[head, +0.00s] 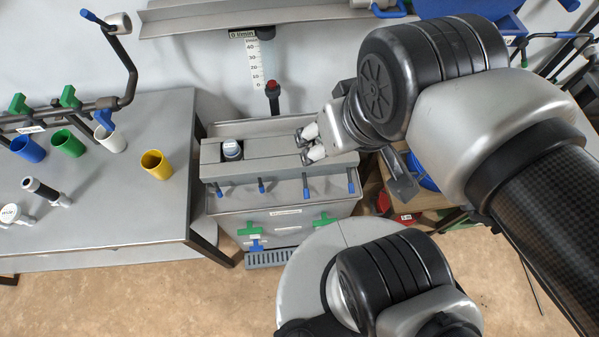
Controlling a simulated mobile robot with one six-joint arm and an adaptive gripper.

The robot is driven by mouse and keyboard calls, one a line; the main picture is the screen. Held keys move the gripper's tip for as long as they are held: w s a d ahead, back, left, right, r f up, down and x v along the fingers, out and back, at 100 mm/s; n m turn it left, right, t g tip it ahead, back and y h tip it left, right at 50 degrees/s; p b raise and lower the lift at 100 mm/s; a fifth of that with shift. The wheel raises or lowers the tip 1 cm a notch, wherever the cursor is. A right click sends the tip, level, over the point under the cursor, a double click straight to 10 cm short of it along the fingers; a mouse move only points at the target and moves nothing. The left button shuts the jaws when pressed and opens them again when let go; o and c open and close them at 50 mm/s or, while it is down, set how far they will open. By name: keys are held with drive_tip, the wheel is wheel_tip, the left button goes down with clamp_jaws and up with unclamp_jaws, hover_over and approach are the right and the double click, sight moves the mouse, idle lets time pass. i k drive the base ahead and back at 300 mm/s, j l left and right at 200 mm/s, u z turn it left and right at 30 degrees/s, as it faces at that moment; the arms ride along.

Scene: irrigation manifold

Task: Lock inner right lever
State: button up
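A grey manifold box (235,171) stands in the middle of the head view. Several short dark levers with blue tips hang in a row along its front edge. The inner right lever (306,188) is the second from the right and points down toward the front, much like its neighbours. Whether it is locked cannot be told. My gripper (304,146) is above the right part of the box top, behind this lever and apart from it. Its two fingertips are spread with a gap between them, and no held object shows. The gripper hides part of the box top.
Green handles (250,229) and a blue one (256,246) are on the front below. A red-topped gauge (272,88) rises behind. A metal table with coloured cups (156,164) stands left.

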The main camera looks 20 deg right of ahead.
sight(306, 195)
drive_tip(key=k+j+z, duration=0.2)
drive_tip(key=z, duration=0.25)
drive_tip(key=k+j+z, duration=0.15)
drive_tip(key=z, duration=0.3)
drive_tip(key=k+l, duration=0.05)
drive_tip(key=k, duration=0.05)
